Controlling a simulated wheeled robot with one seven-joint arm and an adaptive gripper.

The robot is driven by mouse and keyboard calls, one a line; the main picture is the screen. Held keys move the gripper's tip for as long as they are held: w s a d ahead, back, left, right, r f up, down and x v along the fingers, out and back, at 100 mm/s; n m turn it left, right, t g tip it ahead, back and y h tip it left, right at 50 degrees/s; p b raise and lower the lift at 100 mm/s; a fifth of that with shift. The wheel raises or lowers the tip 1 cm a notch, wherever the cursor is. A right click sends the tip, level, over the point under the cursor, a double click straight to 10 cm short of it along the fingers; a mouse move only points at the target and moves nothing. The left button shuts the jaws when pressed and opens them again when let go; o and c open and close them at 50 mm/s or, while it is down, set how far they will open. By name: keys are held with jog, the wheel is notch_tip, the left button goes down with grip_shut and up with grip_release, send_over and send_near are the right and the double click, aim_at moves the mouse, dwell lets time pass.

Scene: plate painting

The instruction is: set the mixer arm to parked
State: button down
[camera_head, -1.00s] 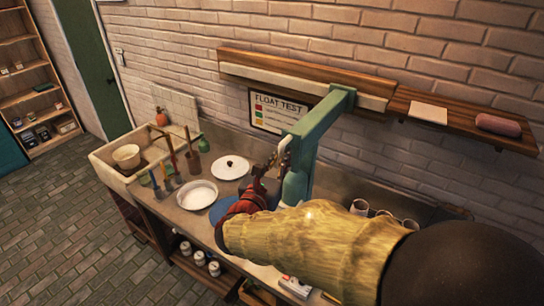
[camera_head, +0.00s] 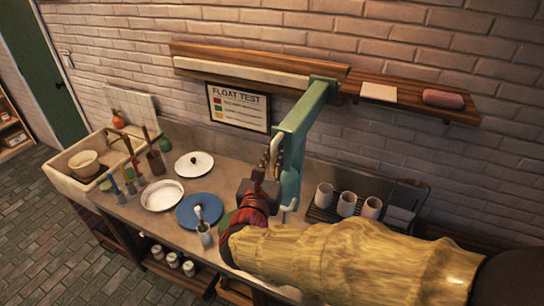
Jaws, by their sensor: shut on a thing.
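The mixer arm (camera_head: 303,124) is a teal arm that reaches out from the wooden wall rail and turns down over the counter. Its top sits near the right end of the pale rail strip (camera_head: 243,73). My gripper (camera_head: 273,170) is at the left side of the arm's hanging part, shut on the mixer arm. The exact grip point is small and partly hidden by the gripper. My own yellow-sleeved arm covers the counter below and to the right.
A blue plate (camera_head: 190,218), a white bowl (camera_head: 162,203) and a cup with a brush (camera_head: 205,234) stand left of my gripper. A shelf (camera_head: 400,97) holds a pink block (camera_head: 443,99).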

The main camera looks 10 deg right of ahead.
jog(key=c, duration=1.8)
grip_release()
jog(key=shift+s+d, duration=0.15)
jog(key=shift+d, duration=0.05)
jog(key=shift+c, duration=0.2)
jog(key=shift+a, duration=0.1)
jog(key=shift+s+a, duration=0.2)
jog(key=shift+s, duration=0.1)
jog(key=v, duration=1.1)
jog(key=shift+s, duration=0.15)
